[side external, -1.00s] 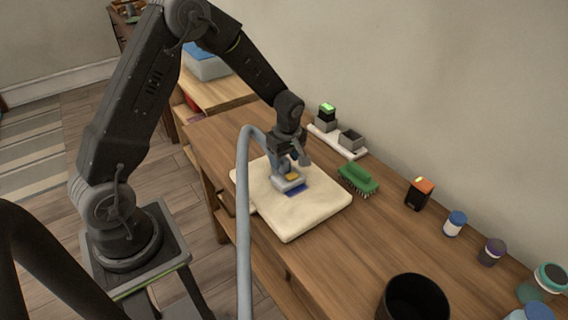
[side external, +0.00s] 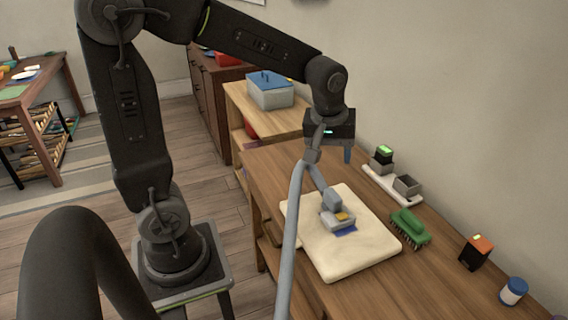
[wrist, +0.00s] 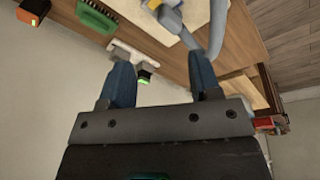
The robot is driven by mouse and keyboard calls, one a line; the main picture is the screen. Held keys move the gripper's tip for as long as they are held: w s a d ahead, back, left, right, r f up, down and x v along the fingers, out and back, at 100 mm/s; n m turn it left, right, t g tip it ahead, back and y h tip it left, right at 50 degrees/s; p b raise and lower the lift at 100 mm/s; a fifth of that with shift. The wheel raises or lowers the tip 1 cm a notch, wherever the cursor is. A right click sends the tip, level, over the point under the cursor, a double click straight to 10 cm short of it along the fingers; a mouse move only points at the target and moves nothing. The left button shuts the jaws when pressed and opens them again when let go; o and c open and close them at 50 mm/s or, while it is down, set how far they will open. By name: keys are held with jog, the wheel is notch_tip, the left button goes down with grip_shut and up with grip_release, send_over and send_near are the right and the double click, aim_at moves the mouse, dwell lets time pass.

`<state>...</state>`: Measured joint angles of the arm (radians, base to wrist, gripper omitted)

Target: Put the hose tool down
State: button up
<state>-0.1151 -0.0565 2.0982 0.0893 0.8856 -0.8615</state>
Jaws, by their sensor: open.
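The hose tool (side external: 336,217) is a grey head with a yellow button and a blue underside. It lies on a cream pad (side external: 350,262) on the wooden bench. Its grey hose (side external: 291,235) rises from the tool, then runs down toward the camera. My gripper (side external: 332,152) is open and empty above the tool, apart from it. In the wrist view my gripper (wrist: 161,68) shows two spread blue fingers with nothing between them. The tool (wrist: 167,16) is at the top edge there, partly cut off.
A white tray (side external: 385,183) with small blocks lies behind. A wall borders the bench. A blue-lidded box (side external: 270,90) sits on the farther table.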

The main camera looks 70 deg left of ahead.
jog(key=s+d+r+m+t, duration=0.1)
jog(key=s+d+r+m, duration=0.1)
jog(key=s+m, duration=0.3)
jog(key=s+d+r+m+t+h, duration=0.1)
jog(key=s+d+r+m+t, duration=0.1)
jog(key=s+m, duration=0.3)
jog(key=s+d, duration=0.1)
jog(key=s, duration=0.3)
jog(key=shift+m, duration=0.3)
jog(key=shift+s+d+r, duration=0.1)
jog(key=shift+c, duration=0.4)
grip_shut()
dwell(0.3)
